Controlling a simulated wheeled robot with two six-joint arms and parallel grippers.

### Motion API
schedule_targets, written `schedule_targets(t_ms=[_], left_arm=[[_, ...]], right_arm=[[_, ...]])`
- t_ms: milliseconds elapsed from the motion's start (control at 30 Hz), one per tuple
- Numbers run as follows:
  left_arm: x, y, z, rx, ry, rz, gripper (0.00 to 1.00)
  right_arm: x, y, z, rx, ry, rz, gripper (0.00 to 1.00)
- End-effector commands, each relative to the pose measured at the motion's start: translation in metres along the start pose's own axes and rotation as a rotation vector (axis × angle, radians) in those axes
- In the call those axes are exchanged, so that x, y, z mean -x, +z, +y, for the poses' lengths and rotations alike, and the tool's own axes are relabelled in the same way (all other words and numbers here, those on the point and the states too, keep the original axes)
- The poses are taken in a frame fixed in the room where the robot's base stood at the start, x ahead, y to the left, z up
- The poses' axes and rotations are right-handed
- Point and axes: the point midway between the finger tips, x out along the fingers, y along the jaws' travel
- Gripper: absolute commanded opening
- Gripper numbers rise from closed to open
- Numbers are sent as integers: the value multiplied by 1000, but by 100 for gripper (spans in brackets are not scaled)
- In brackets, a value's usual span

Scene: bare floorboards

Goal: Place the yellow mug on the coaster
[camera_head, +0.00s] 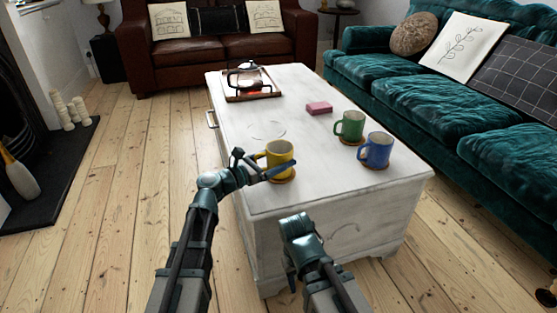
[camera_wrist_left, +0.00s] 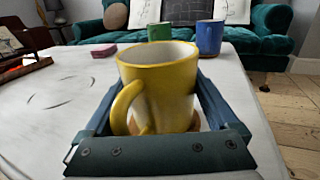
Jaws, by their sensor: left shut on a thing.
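The yellow mug (camera_head: 280,154) is upright near the front left of the white table, with its handle toward the left. My left gripper (camera_head: 268,167) is shut on it. In the left wrist view the mug (camera_wrist_left: 168,88) stands between the two blue fingers, handle toward the camera. A brown coaster (camera_head: 286,179) shows at the mug's base, mostly covered by mug and gripper. I cannot tell whether the mug touches it or hangs slightly above. My right arm is low at the table's front; its fingers do not show clearly.
A green mug (camera_head: 350,124) and a blue mug (camera_head: 377,150) stand on coasters to the right. A pink block (camera_head: 319,108) lies behind them. A tray (camera_head: 254,95) with a glass pot (camera_head: 246,77) is at the far end. The table's middle (camera_head: 240,118) is clear.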

Motion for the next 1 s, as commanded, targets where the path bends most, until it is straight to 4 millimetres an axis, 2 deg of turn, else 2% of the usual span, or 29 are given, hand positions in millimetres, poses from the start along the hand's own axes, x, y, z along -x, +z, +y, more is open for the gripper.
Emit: schedule_targets(t_ms=[67,100,133,467,1000], left_arm=[[0,-4,0,1,0,-1,15],[0,-4,0,0,0,0,95],[0,-3,0,0,0,0,100],[0,3,0,0,0,0,100],[100,0,-1,0,3,0,100]], right_arm=[[-4,0,0,0,0,0,50],[-4,0,0,0,0,0,50],[-3,0,0,0,0,0,50],[3,0,0,0,0,0,50],[0,0,0,0,0,0,50]])
